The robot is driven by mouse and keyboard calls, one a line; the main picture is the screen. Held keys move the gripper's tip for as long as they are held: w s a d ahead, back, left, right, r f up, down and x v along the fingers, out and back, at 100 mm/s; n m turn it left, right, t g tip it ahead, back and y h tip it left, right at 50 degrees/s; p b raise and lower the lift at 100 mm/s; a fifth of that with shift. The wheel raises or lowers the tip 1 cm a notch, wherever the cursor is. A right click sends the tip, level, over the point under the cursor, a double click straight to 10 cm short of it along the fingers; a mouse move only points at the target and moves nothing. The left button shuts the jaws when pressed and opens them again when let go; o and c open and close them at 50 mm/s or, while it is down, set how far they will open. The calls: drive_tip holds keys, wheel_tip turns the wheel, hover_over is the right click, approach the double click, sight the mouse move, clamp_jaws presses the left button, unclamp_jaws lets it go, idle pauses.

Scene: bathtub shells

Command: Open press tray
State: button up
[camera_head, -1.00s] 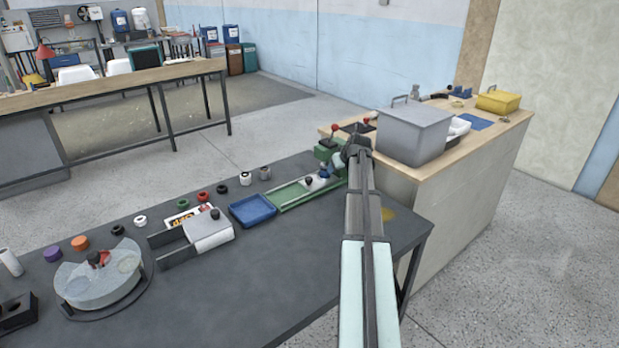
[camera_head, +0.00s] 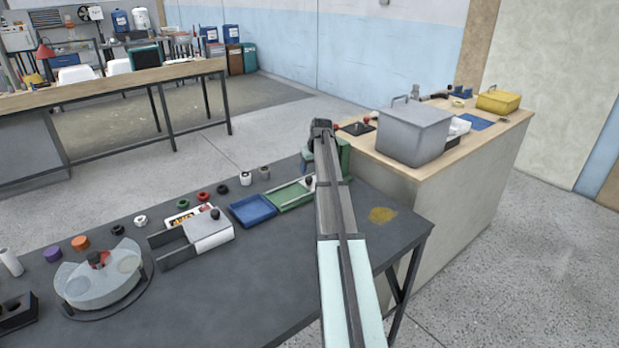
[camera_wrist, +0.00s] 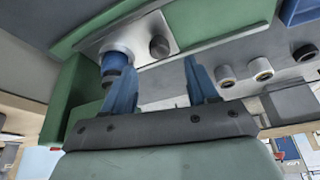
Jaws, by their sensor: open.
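The green press (camera_head: 344,157) stands at the right end of the dark table, partly hidden by my arm. Its tray, a silver plate (camera_wrist: 150,32) with a black knob (camera_wrist: 159,46) and a blue cylinder (camera_wrist: 114,64), sits on a green rail (camera_wrist: 222,20). In the head view the black knob (camera_head: 309,180) shows just left of my arm, and the blue cylinder is hidden. My gripper (camera_wrist: 162,76) is open with nothing between its blue fingers. The left finger appears close to the blue cylinder; whether they touch I cannot tell. The knob lies beyond the fingertips.
A blue tray (camera_head: 252,209) lies left of the green rail. A grey box with a silver cover (camera_head: 208,231) and a round dial-like fixture (camera_head: 98,284) stand further left. A wooden counter with a grey bin (camera_head: 414,131) is at the right. The table's front middle is clear.

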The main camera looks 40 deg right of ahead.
sight(309, 178)
drive_tip(key=shift+x, duration=3.05)
clamp_jaws()
